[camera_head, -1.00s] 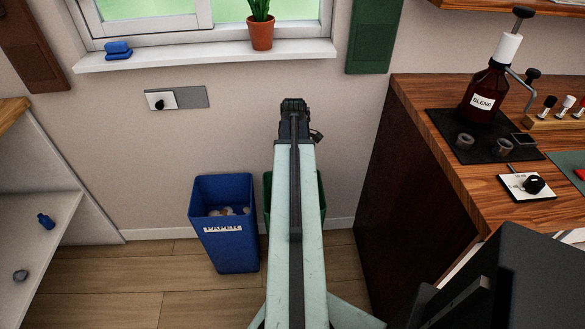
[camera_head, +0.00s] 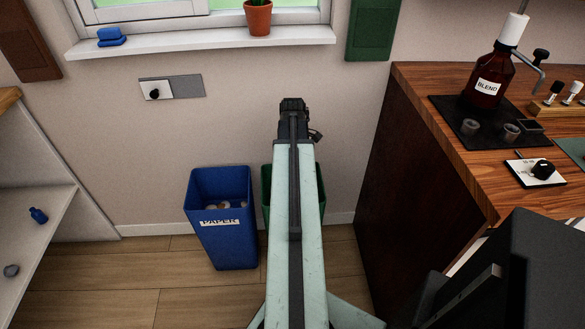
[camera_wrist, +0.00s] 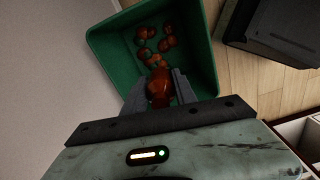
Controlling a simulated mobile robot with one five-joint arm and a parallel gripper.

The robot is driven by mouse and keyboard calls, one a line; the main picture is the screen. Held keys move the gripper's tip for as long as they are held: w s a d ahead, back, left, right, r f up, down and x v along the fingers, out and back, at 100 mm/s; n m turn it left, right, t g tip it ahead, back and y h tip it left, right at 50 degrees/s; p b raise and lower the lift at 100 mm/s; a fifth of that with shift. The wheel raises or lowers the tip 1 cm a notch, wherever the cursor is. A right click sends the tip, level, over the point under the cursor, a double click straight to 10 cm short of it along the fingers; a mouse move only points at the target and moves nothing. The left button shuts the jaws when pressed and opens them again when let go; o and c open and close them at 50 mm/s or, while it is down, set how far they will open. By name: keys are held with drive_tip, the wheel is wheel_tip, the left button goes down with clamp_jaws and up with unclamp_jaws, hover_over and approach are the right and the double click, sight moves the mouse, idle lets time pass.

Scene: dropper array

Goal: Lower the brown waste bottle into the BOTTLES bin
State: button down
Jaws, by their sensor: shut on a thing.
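My gripper (camera_wrist: 159,93) is shut on the brown waste bottle (camera_wrist: 159,87), which shows between the two fingers in the wrist view. Beyond it lies the open mouth of the green bin (camera_wrist: 104,46), with several orange-brown bottles (camera_wrist: 150,44) on its floor. The held bottle appears over the near part of the bin; its height above the rim is hard to tell. In the head view my arm hides the bottle and most of the green bin (camera_head: 267,190), and my gripper (camera_head: 292,104) points toward the wall. No label shows on the green bin.
A blue bin (camera_head: 222,245) labelled PAPER stands just left of the green bin. A wooden counter (camera_head: 420,110) with a BLEND bottle (camera_head: 487,78) is at the right. A shelf (camera_head: 50,215) is at the left. Bare floor lies in front of the bins.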

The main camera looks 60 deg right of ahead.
drive_tip(key=shift+f+b, duration=9.85)
drive_tip(key=shift+f, duration=0.05)
drive_tip(key=shift+f+b, duration=2.5)
drive_tip(key=c, duration=0.9)
unclamp_jaws()
